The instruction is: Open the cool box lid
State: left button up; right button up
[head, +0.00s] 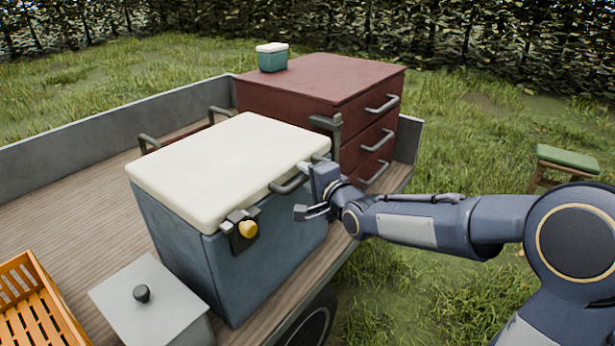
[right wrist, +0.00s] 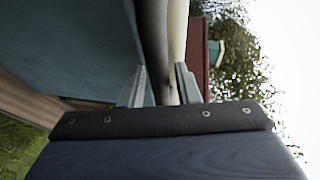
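The cool box (head: 250,260) is blue-grey with a cream lid (head: 225,165), and the lid lies shut on it. A dark bar handle (head: 287,186) sits on the lid's front edge; it also shows in the right wrist view (right wrist: 154,45) beside the cream lid edge (right wrist: 178,35). A latch with a yellow knob (head: 248,229) is on the box front, left of the handle. My right gripper (head: 306,192) is at the handle's right end, fingers apart. In the wrist view its fingers (right wrist: 160,85) stand either side of the handle; I see no clear grip. My left gripper is not in view.
A dark red drawer chest (head: 320,80) stands behind the cool box, with a small teal box (head: 272,60) on top. A grey lidded box (head: 150,300) and an orange crate (head: 35,300) are front left. Cart walls (head: 100,135) edge the bed; a green stool (head: 568,158) stands right.

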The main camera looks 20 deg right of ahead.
grip_shut()
